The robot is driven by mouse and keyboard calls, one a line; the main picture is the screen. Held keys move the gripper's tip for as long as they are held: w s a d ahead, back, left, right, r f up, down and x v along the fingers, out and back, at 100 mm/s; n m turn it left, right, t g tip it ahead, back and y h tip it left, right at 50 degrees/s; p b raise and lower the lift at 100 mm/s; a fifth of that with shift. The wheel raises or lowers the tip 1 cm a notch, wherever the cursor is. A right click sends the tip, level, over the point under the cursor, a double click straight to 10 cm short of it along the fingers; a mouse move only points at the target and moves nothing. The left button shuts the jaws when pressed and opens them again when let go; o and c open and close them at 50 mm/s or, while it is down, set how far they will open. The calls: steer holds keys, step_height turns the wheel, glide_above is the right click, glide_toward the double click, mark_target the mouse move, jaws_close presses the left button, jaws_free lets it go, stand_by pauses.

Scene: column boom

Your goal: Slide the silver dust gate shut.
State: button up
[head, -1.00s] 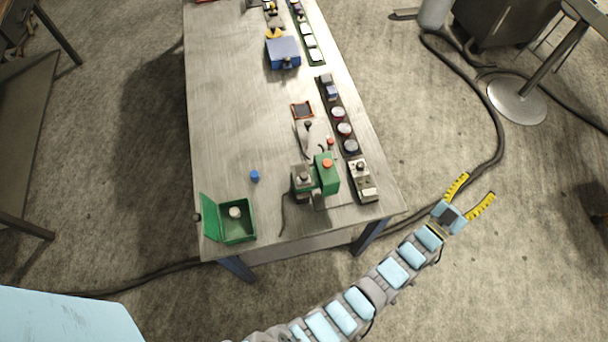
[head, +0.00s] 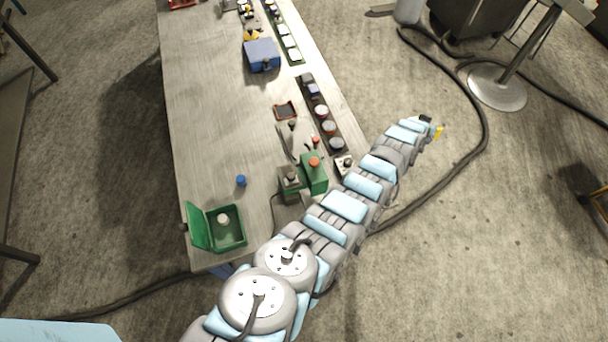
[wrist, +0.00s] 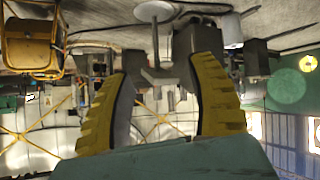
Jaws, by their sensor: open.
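I cannot pick out the silver dust gate for certain in either view. My gripper (head: 433,127) is at the far end of my arm, beyond the right edge of the workbench, mostly hidden by its own wrist in the head view. In the wrist view my gripper (wrist: 162,66) shows two yellow fingers spread apart with nothing held between them. That view looks upside down, with the floor at the top. A grey pedestal table stands in the background, seen between the fingers.
The workbench (head: 215,110) carries a green open box (head: 230,240), a blue cap (head: 241,181), a green machine (head: 314,175) and a blue box (head: 262,55). A pedestal's round base (head: 497,88) and a floor hose (head: 480,130) lie right of the bench. A yellow-framed stool (wrist: 33,45) shows in the wrist view.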

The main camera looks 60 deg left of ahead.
steer(key=s+a+g+h, duration=0.2)
steer(key=s+a+g, duration=0.2)
steer(key=s+a, duration=0.3)
step_height(320, 180, up, 9)
steer(key=n+g+h+b, duration=0.15)
steer(key=g+h, duration=0.25)
steer(key=g, duration=0.6)
glide_above(291, 175)
steer(key=w+a, duration=0.4)
steer(key=w, duration=0.1)
steer(key=p+x, duration=0.1)
steer(key=x, duration=0.9)
steer(key=d+p+x, duration=0.1)
steer(key=x, duration=0.5)
steer(key=shift+w+p, duration=0.15)
steer(key=shift+p, duration=0.2)
